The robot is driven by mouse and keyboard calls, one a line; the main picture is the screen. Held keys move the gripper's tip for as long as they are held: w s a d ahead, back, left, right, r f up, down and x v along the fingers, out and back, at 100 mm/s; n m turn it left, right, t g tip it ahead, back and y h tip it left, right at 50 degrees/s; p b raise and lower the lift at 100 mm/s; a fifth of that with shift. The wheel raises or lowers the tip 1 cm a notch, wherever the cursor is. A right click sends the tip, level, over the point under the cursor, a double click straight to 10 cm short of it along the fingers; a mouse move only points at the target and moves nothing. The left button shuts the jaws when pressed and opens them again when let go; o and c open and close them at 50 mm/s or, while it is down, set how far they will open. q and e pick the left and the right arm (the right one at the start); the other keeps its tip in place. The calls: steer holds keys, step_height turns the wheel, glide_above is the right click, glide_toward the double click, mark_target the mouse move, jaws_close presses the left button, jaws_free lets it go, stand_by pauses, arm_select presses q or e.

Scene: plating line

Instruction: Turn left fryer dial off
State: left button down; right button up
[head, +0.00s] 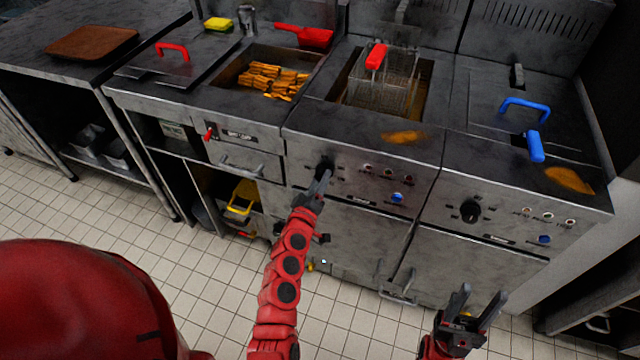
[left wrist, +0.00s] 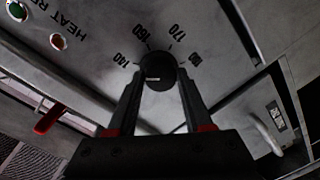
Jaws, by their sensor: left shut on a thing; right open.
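The left fryer dial (head: 325,167) is a black round knob on the front panel of the middle fryer. In the left wrist view the dial (left wrist: 158,68) shows a small pale mark, with printed numbers such as 140, 160 and 170 around it. My left gripper (head: 322,179) is at the dial, and in the left wrist view its two fingers (left wrist: 158,86) sit on either side of it, shut on it. My right gripper (head: 473,303) is open and empty, low in front of the right fryer.
The right fryer has its own black dial (head: 470,210). A wire basket with a red handle (head: 376,56) stands in the middle fryer. Fries (head: 273,80) lie in the left bay. The tiled floor (head: 190,275) in front is clear.

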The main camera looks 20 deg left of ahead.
arm_select(q)
steer(key=n+b, duration=0.1)
steer(key=n, duration=0.3)
steer(key=shift+a, duration=0.15)
steer(key=shift+n+h+b, duration=0.45)
steer(key=shift+n+h, duration=0.05)
steer(key=shift+n, duration=2)
steer(key=shift+c, duration=1.5)
jaws_free()
steer(key=shift+s, duration=0.1)
steer(key=s+a+r+b, duration=0.1)
steer(key=s+b, duration=0.1)
steer(key=s, duration=1.5)
steer(key=shift+r, duration=0.15)
